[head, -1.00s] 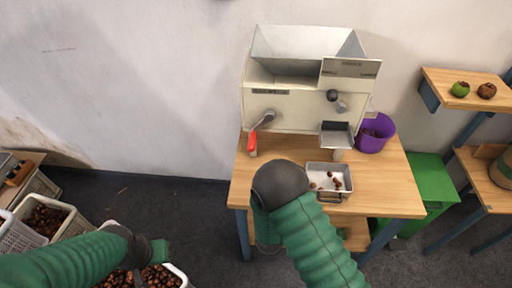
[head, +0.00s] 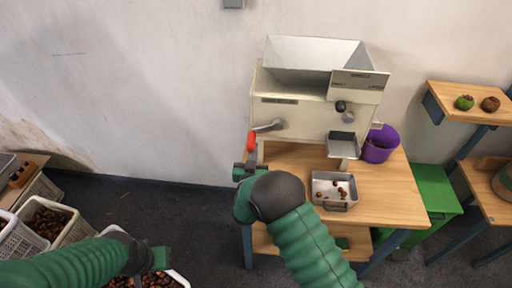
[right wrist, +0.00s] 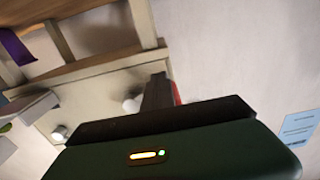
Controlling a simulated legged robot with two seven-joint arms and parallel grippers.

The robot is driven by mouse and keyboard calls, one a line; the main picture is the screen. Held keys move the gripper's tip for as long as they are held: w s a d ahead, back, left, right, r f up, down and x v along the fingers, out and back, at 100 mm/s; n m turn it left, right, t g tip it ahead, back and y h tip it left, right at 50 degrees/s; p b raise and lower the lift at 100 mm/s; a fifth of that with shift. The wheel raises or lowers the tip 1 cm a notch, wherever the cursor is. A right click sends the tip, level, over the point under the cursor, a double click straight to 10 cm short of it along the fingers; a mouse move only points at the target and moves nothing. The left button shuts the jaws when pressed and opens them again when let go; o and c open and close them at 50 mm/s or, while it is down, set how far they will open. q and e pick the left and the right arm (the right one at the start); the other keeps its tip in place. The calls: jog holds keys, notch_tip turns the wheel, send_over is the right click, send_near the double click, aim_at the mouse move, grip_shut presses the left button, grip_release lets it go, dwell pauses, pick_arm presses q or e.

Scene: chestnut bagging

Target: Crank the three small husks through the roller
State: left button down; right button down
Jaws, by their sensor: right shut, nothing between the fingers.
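The roller machine (head: 310,118) stands on a wooden table, with a grey open hopper (head: 312,58) on top. Its crank (head: 268,126) ends in a red handle (head: 251,142) that hangs at the machine's left side. My right gripper (head: 250,163) is shut and empty, just below the red handle. In the right wrist view a bit of the red handle (right wrist: 176,94) shows behind the dark fingers; I cannot tell if they touch it. No husks show in the visible part of the hopper. My left gripper (head: 160,259) is low at the left, its fingers unclear.
A metal tray (head: 335,206) with several brown chestnuts sits below the chute (head: 342,145). A purple bucket (head: 380,144) stands to its right. A green and a brown husk (head: 490,104) lie on the right shelf. Crates of chestnuts (head: 72,232) stand at lower left.

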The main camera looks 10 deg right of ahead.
jog(key=r, duration=0.1)
jog(key=a+r+p, duration=0.1)
jog(key=r+p, duration=0.1)
jog(key=shift+w+a+r, duration=0.25)
jog(key=shift+w+a, duration=0.05)
jog(key=shift+a, duration=0.1)
notch_tip(320, 180, up, 3)
jog(key=shift+r+p, duration=0.1)
jog(key=shift+p, duration=1.05)
jog(key=r+p, duration=0.1)
jog(key=d+r+p, duration=0.1)
jog(key=r+p, duration=0.1)
jog(key=d+r+p, duration=0.1)
jog(key=r+p, duration=0.1)
jog(key=shift+s+r, duration=0.15)
jog(key=s+d+r+p, duration=0.2)
jog(key=d+r+p, duration=0.25)
jog(key=d, duration=0.35)
jog(key=s+d+f+b, duration=0.3)
jog(key=d+f+b, duration=0.3)
jog(key=d+f, duration=0.15)
jog(key=r+p+v, duration=0.1)
jog(key=r+v, duration=0.1)
jog(key=v, duration=0.9)
jog(key=shift+s+a, duration=0.25)
jog(key=shift+a, duration=0.2)
